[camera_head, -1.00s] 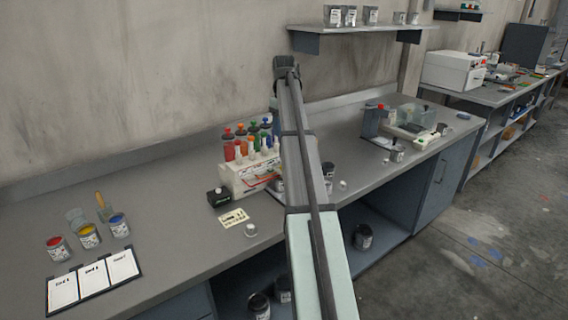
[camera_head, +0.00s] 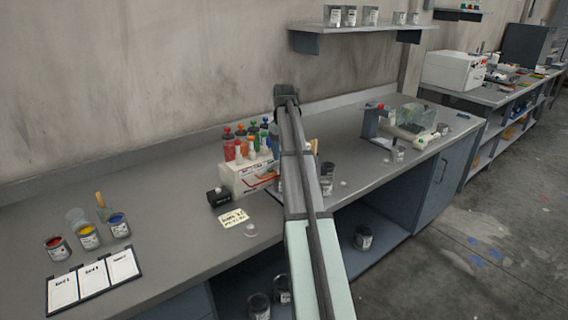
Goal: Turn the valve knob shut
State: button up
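My arm rises through the middle of the picture, and its links cover part of the bench. My gripper is hidden behind them, so its fingers do not show. A white dispenser (camera_head: 243,178) with several coloured bottles (camera_head: 240,145) on top stands just left of my arm. Its right part is hidden by the arm. I cannot make out a valve knob for certain, nor its position. A small black box (camera_head: 218,197) sits at the dispenser's left front, with a paper card (camera_head: 234,218) in front of it.
Open paint cans (camera_head: 88,236) and a three-sheet chart (camera_head: 93,281) lie at the left. Small cans (camera_head: 327,185) stand right of my arm. A clear-covered device (camera_head: 410,125) is farther right. A shelf (camera_head: 355,33) hangs above. Bare bench lies between the chart and the dispenser.

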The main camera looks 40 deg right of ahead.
jog(key=shift+f, duration=2.5)
jog(key=c, duration=1.1)
jog(key=shift+o, duration=0.2)
